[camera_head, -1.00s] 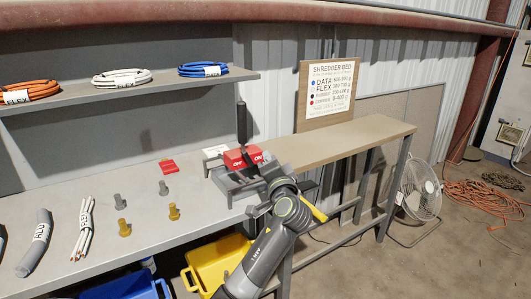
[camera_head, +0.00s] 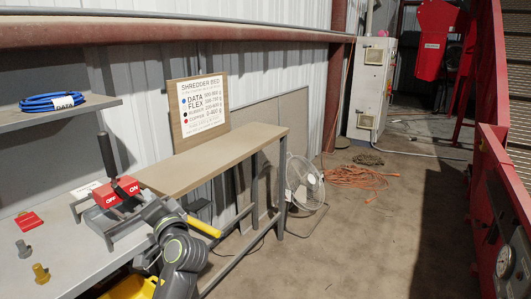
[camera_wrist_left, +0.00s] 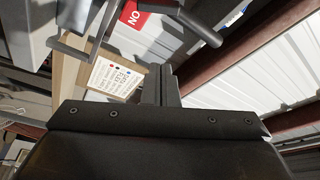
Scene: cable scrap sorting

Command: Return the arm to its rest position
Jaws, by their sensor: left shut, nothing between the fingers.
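My left arm (camera_head: 178,262) comes up from the bottom of the head view. Its gripper (camera_head: 150,208) is beside the bench edge, close in the picture to the red OFF/ON switch box (camera_head: 118,193) and its black-handled lever (camera_head: 107,155). The arm hides part of that area, and I cannot tell if they touch. In the left wrist view the fingers (camera_wrist_left: 160,72) are together with nothing between them. The red switch box shows upside down at the top there (camera_wrist_left: 132,14). My right gripper is not in view.
A yellow bar (camera_head: 204,226) shows right beside the arm. The shredder bed sign (camera_head: 204,103) stands behind the tan bench top (camera_head: 215,158). A blue cable coil (camera_head: 55,101) lies on the shelf. A fan (camera_head: 303,184) and orange cable (camera_head: 355,176) are on the floor. Red machinery (camera_head: 500,180) stands at right.

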